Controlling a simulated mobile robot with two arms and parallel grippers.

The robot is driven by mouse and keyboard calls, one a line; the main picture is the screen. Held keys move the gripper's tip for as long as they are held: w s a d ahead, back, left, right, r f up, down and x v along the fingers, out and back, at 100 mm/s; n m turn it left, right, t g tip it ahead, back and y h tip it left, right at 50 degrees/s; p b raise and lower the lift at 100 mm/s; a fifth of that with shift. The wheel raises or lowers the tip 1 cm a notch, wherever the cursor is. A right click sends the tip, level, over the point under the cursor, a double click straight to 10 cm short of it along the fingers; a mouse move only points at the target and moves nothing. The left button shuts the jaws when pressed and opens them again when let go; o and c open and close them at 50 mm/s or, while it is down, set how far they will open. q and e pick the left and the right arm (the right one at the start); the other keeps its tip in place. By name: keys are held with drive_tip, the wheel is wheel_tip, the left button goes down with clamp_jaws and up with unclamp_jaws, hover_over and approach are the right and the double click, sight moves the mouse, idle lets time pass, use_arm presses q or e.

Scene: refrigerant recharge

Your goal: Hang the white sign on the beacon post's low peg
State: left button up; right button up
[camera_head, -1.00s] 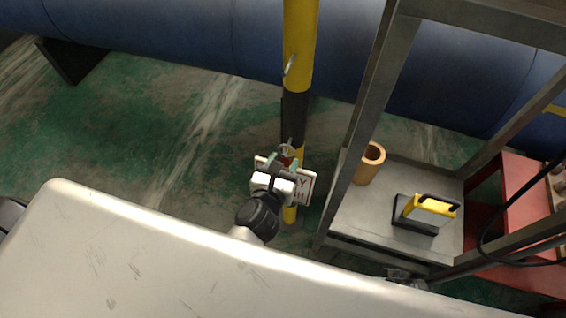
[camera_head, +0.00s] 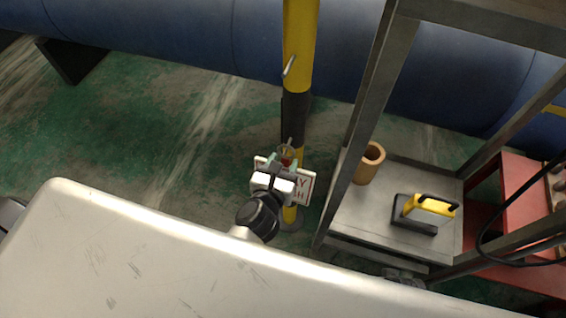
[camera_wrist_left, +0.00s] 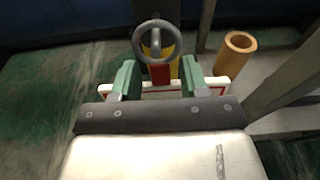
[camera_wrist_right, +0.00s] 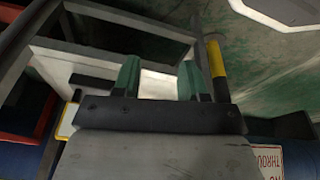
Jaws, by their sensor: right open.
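The white sign (camera_head: 306,188) with red lettering is at the lower part of the yellow and black beacon post (camera_head: 299,45). My left gripper (camera_head: 282,161) is at the sign. In the left wrist view its green fingers (camera_wrist_left: 158,80) stand apart, with a red part between them and clear gaps beside it. The sign's white edge (camera_wrist_left: 160,88) runs behind the fingers. A grey ring (camera_wrist_left: 134,42) stands above, and the low peg (camera_wrist_left: 155,42) shows inside its outline; whether it bears on the peg is unclear. My right gripper (camera_wrist_right: 160,85) is open and empty.
A metal frame stand (camera_head: 375,90) rises right of the post. Its shelf (camera_head: 345,220) holds an orange cup (camera_head: 368,165) and a yellow-black device (camera_head: 430,208). A blue pipe (camera_head: 160,35) runs behind. A white surface (camera_head: 130,250) fills the foreground. Green floor left of the post is clear.

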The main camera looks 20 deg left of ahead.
use_arm(q)
drive_tip(key=o, duration=0.5)
use_arm(e)
drive_tip(key=shift+s, duration=0.25)
use_arm(q)
drive_tip(key=shift+o, duration=0.2)
drive_tip(key=shift+s, duration=0.1)
drive_tip(key=b+v, duration=0.1)
drive_tip(key=v, duration=0.9)
drive_tip(key=shift+s, duration=0.3)
use_arm(e)
drive_tip(key=shift+w+r, duration=0.25)
drive_tip(key=shift+r, duration=0.5)
drive_tip(key=shift+w+r, duration=0.25)
drive_tip(key=shift+r, duration=0.5)
use_arm(q)
drive_tip(key=shift+r, duration=0.1)
